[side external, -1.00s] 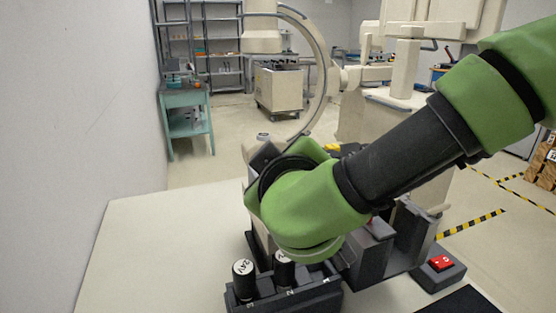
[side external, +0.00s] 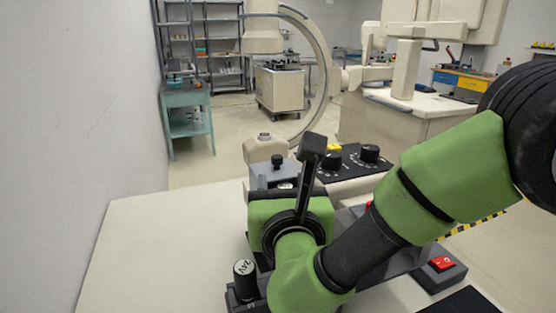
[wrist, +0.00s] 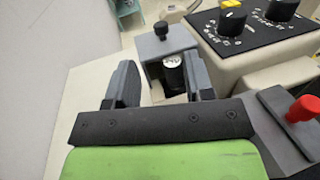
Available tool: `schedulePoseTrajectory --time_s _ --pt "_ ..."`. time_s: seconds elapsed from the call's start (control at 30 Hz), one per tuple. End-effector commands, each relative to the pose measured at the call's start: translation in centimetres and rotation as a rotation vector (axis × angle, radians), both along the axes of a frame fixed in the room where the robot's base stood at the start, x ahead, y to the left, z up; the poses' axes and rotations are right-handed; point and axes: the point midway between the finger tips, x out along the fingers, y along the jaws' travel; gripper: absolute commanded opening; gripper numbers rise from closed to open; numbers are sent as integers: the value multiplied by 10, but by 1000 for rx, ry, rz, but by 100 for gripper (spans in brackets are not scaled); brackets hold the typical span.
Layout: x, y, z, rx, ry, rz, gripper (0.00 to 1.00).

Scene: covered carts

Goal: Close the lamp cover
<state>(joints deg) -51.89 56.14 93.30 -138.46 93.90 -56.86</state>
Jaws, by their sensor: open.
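The lamp cover, a flat grey lid with a black knob, shows in the wrist view (wrist: 152,47) and in the side view (side external: 267,170), near the cream housing. It is set back, so a black lamp (wrist: 172,70) with a white labelled top shows in the opening on its near side. My gripper (wrist: 160,62) is open and empty. In the wrist view its two dark fingers stand either side of the lamp and lid, apparently short of them. In the side view my green wrist hides the fingertips and much of the fixture.
A black panel with two dials (side external: 352,160) lies right of the lid. A rack with a black 24V cylinder (side external: 244,280) is at front left, and a red switch (side external: 442,264) at right. The left tabletop is clear.

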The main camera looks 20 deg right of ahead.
Motion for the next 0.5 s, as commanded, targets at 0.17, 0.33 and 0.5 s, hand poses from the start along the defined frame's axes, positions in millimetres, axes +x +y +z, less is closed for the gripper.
schedulePoseTrajectory --time_s 0.17,0.33,0.5 --pt "33 -10 0 4 0 -6 48" --pt "62 -18 0 4 -1 -5 48" --pt "79 -22 0 4 0 -3 48"
